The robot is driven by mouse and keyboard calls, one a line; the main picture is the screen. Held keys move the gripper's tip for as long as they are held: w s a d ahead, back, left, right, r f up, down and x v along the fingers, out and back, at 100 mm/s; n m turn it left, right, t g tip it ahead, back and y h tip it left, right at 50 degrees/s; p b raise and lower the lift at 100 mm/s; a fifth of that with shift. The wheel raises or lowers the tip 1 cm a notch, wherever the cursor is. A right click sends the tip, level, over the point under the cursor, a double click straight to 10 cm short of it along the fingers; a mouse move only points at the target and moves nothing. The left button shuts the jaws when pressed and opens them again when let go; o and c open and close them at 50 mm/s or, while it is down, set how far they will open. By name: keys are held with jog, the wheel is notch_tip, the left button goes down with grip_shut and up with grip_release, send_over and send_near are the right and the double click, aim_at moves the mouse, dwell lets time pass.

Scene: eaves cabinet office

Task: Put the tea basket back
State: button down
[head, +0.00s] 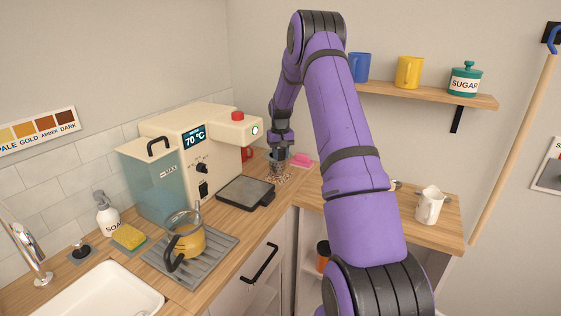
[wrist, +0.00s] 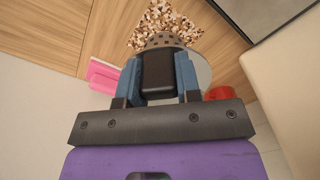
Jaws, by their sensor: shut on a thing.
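The tea basket (wrist: 160,40) is a grey, perforated metal piece with a black block-shaped handle (wrist: 158,72). In the wrist view my gripper (wrist: 161,72) is shut on that handle, with a blue finger on each side. In the head view the basket (head: 278,166) hangs below my gripper (head: 277,148), at the back corner of the counter. A speckled brown-and-white patch (wrist: 165,18) lies on the wood close to the basket. I cannot tell whether the basket touches the counter. Its inside is hidden.
A cream machine (head: 205,150) reading 70 °C and a black flat plate (head: 246,192) stand left of the basket. A red object (wrist: 221,92) and a pink one (wrist: 101,74) are close by. A glass teapot (head: 190,240) sits on a grey mat in front.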

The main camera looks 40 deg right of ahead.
aim_at(280, 160)
jog(key=shift+f, duration=1.5)
jog(key=shift+f, duration=0.15)
jog(key=c, duration=0.8)
grip_release()
notch_tip(280, 160, up, 12)
jog(key=shift+r, duration=0.15)
